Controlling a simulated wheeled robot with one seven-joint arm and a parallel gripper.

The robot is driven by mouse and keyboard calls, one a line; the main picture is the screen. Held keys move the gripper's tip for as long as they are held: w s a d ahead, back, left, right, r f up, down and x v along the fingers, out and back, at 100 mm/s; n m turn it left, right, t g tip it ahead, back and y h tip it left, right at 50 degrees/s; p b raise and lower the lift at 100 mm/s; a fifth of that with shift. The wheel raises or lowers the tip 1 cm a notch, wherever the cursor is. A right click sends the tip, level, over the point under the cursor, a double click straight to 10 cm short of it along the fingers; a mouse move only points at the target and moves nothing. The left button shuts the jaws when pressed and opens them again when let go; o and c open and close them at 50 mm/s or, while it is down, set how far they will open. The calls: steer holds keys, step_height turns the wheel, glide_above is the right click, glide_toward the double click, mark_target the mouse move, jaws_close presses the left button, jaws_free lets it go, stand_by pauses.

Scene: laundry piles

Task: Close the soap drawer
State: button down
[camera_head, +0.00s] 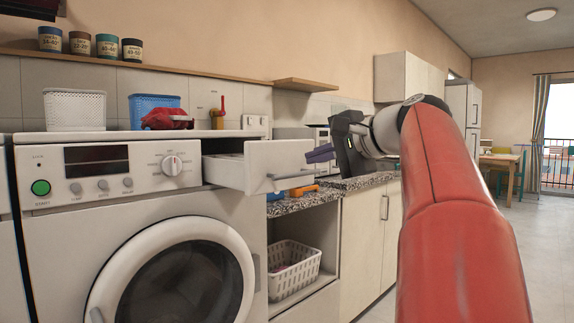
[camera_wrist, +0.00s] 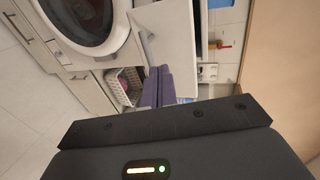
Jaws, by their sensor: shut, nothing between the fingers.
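The soap drawer (camera_head: 262,165) is white and juts out from the upper right of the white washing machine (camera_head: 118,173). Its front panel with a thin handle (camera_head: 287,174) faces right toward my gripper. My gripper (camera_head: 308,155) has its purple fingers shut and empty, pointing left at the drawer front. The tips look close to the panel's right edge; I cannot tell whether they touch it. In the wrist view the drawer (camera_wrist: 168,35) lies just beyond the closed fingertips (camera_wrist: 158,70).
A granite counter (camera_head: 330,192) runs below and right of the drawer, with an orange item (camera_head: 303,191) on it. A white basket (camera_head: 294,270) sits in the open shelf below.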

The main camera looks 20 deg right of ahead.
mark_target(273, 169)
steer(key=x, duration=0.9)
steer(key=shift+w+a+f, duration=0.15)
steer(key=shift+w+a, duration=0.05)
steer(key=shift+a, duration=0.05)
